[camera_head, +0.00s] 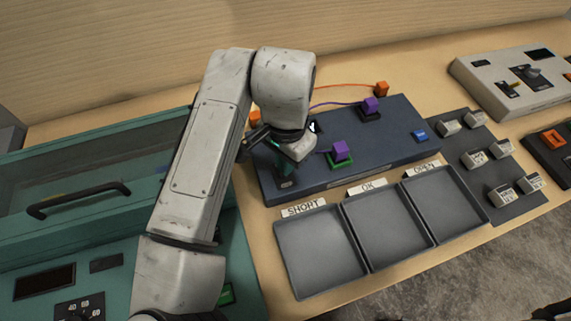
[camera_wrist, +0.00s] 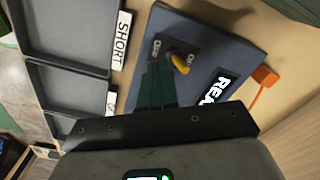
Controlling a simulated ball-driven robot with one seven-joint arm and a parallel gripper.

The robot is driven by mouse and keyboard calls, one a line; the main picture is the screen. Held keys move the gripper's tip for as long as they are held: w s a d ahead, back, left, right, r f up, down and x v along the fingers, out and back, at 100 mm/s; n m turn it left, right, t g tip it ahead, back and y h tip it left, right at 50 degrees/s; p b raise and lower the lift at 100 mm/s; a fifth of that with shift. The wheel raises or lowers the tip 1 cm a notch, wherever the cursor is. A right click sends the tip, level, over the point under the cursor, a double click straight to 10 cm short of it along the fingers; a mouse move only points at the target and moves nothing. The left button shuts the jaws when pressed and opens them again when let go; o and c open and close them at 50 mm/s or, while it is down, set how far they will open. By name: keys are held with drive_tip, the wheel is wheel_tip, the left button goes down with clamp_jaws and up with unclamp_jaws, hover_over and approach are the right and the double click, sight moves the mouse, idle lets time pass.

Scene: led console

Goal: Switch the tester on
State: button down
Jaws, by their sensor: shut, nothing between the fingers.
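The tester (camera_head: 390,140) is a dark blue box in the middle of the head view. In the wrist view, its dark switch plate carries a toggle with a yellow-orange lever (camera_wrist: 180,64), tilted toward the right. Small labels flank the lever, too small to read surely. A black display (camera_wrist: 214,92) on the tester shows white letters, "REA", the rest hidden. My gripper (camera_wrist: 159,72) is shut and empty, its green fingertips at the plate just left of the lever. I cannot tell whether they touch it. In the head view my gripper (camera_head: 284,168) is over the tester's left end, covering the switch.
Three grey trays (camera_head: 330,262) labelled SHORT, OK and OPEN stand in front of the tester. A dark mat (camera_head: 505,168) with several small parts lies to its right. Purple clips (camera_head: 341,150) and orange plugs (camera_head: 381,88) rise around the tester. A teal machine (camera_head: 70,245) stands left.

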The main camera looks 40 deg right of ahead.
drive_tip(key=shift+s+a+r+p, duration=0.1)
drive_tip(key=shift+s+r+p, duration=0.05)
drive_tip(key=shift+r+p, duration=0.75)
drive_tip(key=shift+s+r+p, duration=0.1)
drive_tip(key=shift+r+p, duration=0.45)
drive_tip(key=shift+r, duration=0.65)
